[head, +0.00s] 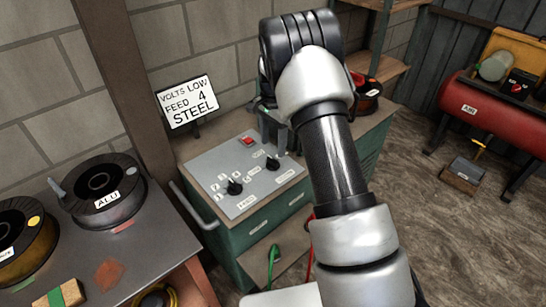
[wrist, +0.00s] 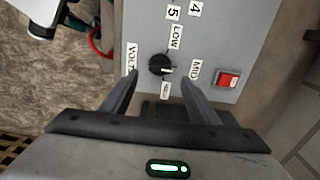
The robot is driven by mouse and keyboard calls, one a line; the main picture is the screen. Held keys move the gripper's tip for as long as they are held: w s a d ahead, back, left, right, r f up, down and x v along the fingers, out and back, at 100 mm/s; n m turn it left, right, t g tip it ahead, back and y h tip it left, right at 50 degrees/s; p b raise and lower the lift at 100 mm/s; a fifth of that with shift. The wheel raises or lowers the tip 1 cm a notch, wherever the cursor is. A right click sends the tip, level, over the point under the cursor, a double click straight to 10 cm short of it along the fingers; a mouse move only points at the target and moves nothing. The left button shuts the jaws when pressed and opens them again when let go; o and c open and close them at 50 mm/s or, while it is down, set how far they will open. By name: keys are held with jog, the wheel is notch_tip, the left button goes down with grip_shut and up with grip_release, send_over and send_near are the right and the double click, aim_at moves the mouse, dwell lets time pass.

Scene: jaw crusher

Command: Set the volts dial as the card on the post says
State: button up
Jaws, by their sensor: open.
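The card (head: 188,101) on the post reads "VOLTS LOW, FEED 4, STEEL". The volts dial (head: 272,163) is a black knob on the grey panel of a green machine, and it shows in the wrist view (wrist: 159,66). There, LOW is above it, MID to its right, and a small, hard-to-read label below. Its white mark points right, slightly down, roughly toward MID. My gripper (head: 272,143) is over the panel's back part. In the wrist view my gripper (wrist: 160,76) is open, its fingertips on either side of the dial with gaps; contact is not visible.
The feed dial (head: 235,187) sits front left of the volts dial. A red switch (head: 248,141) is on the panel, right of the dial in the wrist view (wrist: 228,80). A bench with an ALU spool (head: 103,190) stands left. A red tank (head: 480,112) stands right; floor between is mostly open.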

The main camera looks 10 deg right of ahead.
aim_at(273, 159)
notch_tip(273, 159, down, 6)
jog(key=shift+f, duration=0.1)
jog(key=shift+c, duration=0.5)
jog(key=c, duration=1)
jog(key=shift+o, duration=0.3)
